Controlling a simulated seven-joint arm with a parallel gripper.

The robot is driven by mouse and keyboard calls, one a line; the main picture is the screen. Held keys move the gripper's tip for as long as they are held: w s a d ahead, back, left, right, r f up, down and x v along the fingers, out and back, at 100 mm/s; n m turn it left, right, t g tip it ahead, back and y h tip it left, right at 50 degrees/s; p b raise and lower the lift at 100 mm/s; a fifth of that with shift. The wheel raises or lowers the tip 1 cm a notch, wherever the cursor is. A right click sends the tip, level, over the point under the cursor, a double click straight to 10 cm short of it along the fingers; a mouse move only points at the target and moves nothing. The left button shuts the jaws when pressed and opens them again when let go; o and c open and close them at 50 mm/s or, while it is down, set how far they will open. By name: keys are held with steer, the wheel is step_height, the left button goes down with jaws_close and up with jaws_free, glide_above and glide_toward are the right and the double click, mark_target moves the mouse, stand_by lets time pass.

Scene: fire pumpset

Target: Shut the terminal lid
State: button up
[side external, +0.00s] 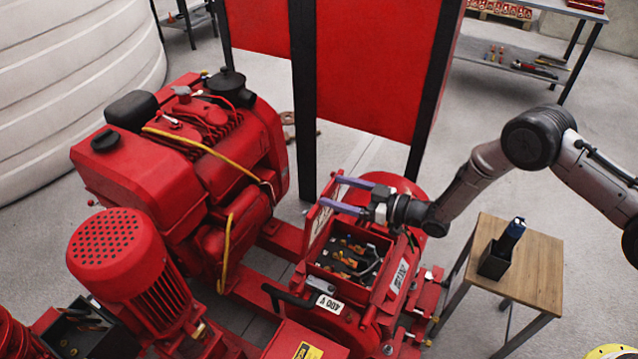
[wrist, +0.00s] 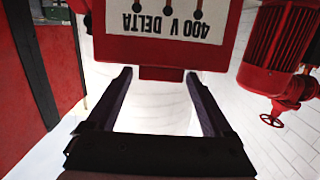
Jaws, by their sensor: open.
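The terminal box (side external: 394,287) on the red motor stands open, with wires and brass terminals showing inside. Its red lid (side external: 312,228) stands raised along the box's left edge. In the wrist view the lid (wrist: 160,73) is ahead at the top, with a white "400 V DELTA" label upside down. My gripper (side external: 329,191) is open and empty, its two purple fingers spread beside the lid's upper part. In the wrist view my gripper (wrist: 158,76) has its fingertips either side of the lid's lower middle. I cannot tell whether they touch it.
A red engine (side external: 185,160) with yellow hoses stands left of the box. A tall red panel (side external: 375,70) with black posts rises behind. A small wooden table (side external: 535,265) with a black holder (side external: 494,262) is at right. A red pump motor (side external: 125,255) stands front left.

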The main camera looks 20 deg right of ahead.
mark_target(328, 190)
steer(key=x, duration=0.4)
steer(key=shift+a+f, duration=0.1)
steer(key=shift+a, duration=0.35)
steer(key=shift+w+a, duration=0.1)
steer(key=shift+w, duration=0.1)
steer(key=shift+v, duration=1.25)
steer(key=shift+r+v, duration=0.25)
steer(key=shift+v, duration=0.9)
steer(key=shift+r+v, duration=0.2)
steer(key=shift+v, duration=1)
steer(key=v, duration=0.8)
steer(key=shift+d+r, duration=0.2)
steer(key=shift+s, duration=0.1)
